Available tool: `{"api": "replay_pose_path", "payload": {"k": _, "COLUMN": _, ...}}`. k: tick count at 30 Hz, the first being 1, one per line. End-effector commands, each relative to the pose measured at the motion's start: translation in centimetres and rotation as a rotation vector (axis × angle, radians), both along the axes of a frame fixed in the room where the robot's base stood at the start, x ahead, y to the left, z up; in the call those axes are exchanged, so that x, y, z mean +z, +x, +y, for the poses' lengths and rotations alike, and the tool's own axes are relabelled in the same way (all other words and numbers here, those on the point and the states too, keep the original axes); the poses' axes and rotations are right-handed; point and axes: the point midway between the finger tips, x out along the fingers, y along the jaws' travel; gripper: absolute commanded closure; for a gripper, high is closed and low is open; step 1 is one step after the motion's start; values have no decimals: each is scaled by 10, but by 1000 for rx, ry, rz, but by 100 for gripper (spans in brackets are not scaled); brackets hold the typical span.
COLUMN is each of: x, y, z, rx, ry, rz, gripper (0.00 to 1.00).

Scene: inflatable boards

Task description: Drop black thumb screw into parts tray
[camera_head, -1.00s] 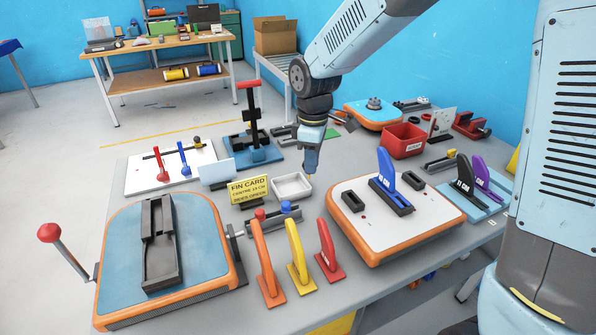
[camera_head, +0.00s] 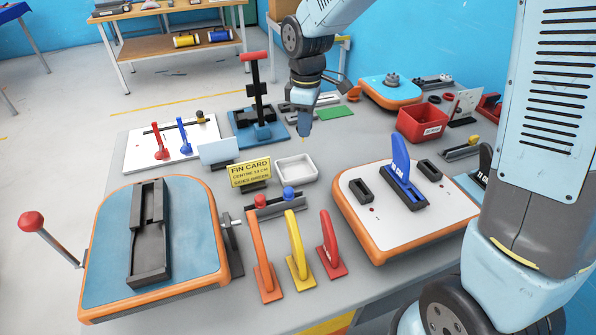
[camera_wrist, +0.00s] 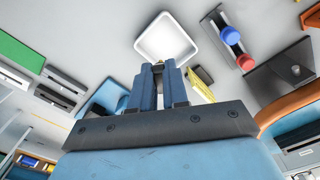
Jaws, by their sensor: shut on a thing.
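The parts tray, a small white open tray (camera_head: 297,181), stands on the grey table behind the coloured fins. It also shows in the wrist view (camera_wrist: 143,45), just beyond my fingertips. My gripper (camera_head: 304,130) points down and appears above and behind the tray in the head view, apart from it. In the wrist view its two blue fingers (camera_wrist: 159,72) are shut on the black thumb screw. Only a small dark bit of the screw (camera_wrist: 158,66) shows between the fingertips; the rest is hidden by the fingers. The tray's visible floor looks empty.
A yellow fin card (camera_head: 249,172) stands left of the tray. A dark holder with red and blue knobs (camera_head: 275,204) lies in front. A white-topped board with a blue fin (camera_head: 400,185) is at right, and a red bin (camera_head: 422,124) behind it.

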Motion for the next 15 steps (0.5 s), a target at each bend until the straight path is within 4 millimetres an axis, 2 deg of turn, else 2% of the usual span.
{"api": "replay_pose_path", "payload": {"k": 5, "x": -10, "y": 0, "z": 0, "rx": 0, "ry": -2, "rz": 2, "gripper": 100}}
{"api": "replay_pose_path", "payload": {"k": 15, "x": -45, "y": 0, "z": 0, "rx": 2, "ry": -1, "rz": 1, "gripper": 100}}
